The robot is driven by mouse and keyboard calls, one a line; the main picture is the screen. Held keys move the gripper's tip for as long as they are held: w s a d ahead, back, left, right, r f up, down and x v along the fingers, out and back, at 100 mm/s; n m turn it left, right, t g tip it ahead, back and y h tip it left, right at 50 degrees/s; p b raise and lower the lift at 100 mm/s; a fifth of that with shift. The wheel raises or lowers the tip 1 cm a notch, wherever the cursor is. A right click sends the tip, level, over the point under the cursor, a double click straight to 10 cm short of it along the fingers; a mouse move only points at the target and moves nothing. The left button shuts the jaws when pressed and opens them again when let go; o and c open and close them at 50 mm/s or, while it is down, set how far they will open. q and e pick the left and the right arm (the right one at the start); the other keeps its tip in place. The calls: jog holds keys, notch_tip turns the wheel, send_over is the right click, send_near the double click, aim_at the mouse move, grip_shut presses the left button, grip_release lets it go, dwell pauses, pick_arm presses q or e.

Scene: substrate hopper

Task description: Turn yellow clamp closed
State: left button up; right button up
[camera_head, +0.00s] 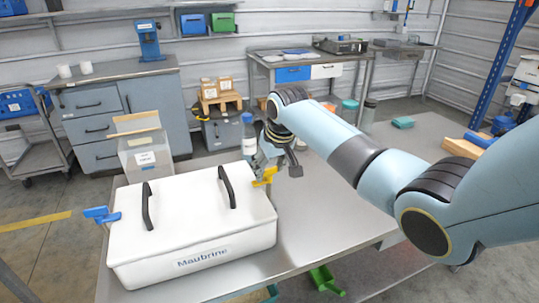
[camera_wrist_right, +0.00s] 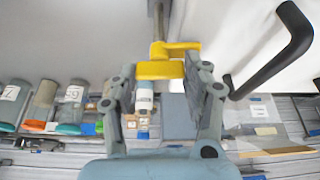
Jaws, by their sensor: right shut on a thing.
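The yellow clamp (camera_head: 265,177) sits at the right side of the white hopper box (camera_head: 200,257), near its back corner. In the right wrist view, the yellow clamp (camera_wrist_right: 165,69) lies between the fingers of my right gripper (camera_wrist_right: 165,80), its lever running sideways on a grey rod. My right gripper (camera_head: 268,157) comes from behind and above the clamp and is shut on it. Its fingers partly hide the clamp in the head view. A blue clamp (camera_head: 101,215) sticks out from the left side of the box. My left gripper is not in view.
The box lid carries two black handles (camera_head: 147,206), one close to my right gripper. A clear bin (camera_head: 146,155) and a white bottle (camera_head: 249,138) stand behind the box. A teal item (camera_head: 403,122) lies farther right.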

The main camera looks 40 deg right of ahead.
jog(key=shift+r+m, duration=0.2)
jog(key=shift+m, duration=0.2)
jog(key=shift+f+m+h+p, duration=0.2)
jog(key=shift+m+h+p, duration=0.1)
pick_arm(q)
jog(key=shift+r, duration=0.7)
pick_arm(e)
jog(key=o, duration=1.2)
jog(key=shift+c, duration=0.2)
jog(key=v, duration=1.2)
